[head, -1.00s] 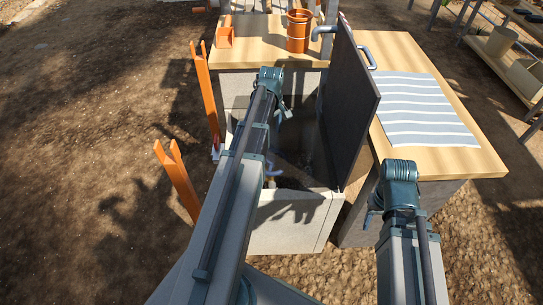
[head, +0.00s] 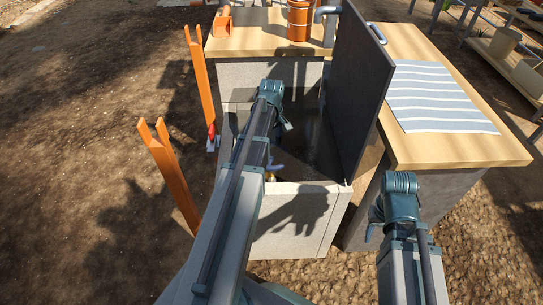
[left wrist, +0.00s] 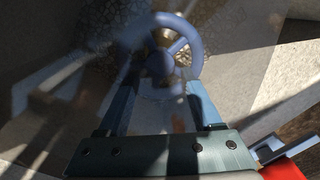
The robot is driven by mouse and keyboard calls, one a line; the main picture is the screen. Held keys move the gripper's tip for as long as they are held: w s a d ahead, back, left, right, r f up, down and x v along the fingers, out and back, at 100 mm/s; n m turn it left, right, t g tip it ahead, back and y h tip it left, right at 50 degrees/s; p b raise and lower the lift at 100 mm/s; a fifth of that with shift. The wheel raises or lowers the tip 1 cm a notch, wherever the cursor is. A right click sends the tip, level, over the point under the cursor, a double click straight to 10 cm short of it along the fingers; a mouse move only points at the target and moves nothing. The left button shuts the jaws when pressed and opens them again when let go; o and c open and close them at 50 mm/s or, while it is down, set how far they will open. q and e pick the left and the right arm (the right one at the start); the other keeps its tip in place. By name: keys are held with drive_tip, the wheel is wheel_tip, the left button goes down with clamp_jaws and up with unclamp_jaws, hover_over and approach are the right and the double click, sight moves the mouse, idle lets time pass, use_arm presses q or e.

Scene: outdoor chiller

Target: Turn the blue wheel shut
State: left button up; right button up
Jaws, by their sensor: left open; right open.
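The blue wheel (left wrist: 173,47) shows at the top middle of the left wrist view, with a brassy centre behind its spokes. My left gripper (left wrist: 163,88) is open, its two fingers pointing toward the wheel from below in that view. The picture does not settle whether they touch it. In the head view my left arm reaches into the open grey box (head: 300,192) and hides most of what is inside. A small pale blue piece (head: 276,167) shows beside the arm there. My right gripper (head: 371,228) hangs empty and open at the right, outside the box.
The dark lid (head: 358,90) stands raised at the box's right side. A wooden table with a striped cloth (head: 430,95) is at right; an orange pot (head: 299,20) stands on the back counter. Orange posts (head: 169,172) stand left. A red-handled tool (head: 212,138) stands near the box.

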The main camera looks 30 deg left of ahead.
sight(271, 153)
use_arm(q)
wheel_tip(271, 153, down, 3)
drive_tip(key=shift+f+b, duration=0.15)
drive_tip(key=shift+b, duration=0.9)
use_arm(e)
wheel_tip(271, 153, down, 3)
drive_tip(key=shift+f, duration=0.1)
use_arm(q)
drive_tip(key=shift+c, duration=0.2)
clamp_jaws()
drive_tip(key=shift+m, duration=0.7)
drive_tip(key=shift+o, duration=0.2)
unclamp_jaws()
drive_tip(key=shift+r, duration=0.25)
use_arm(e)
drive_tip(key=shift+r, duration=0.2)
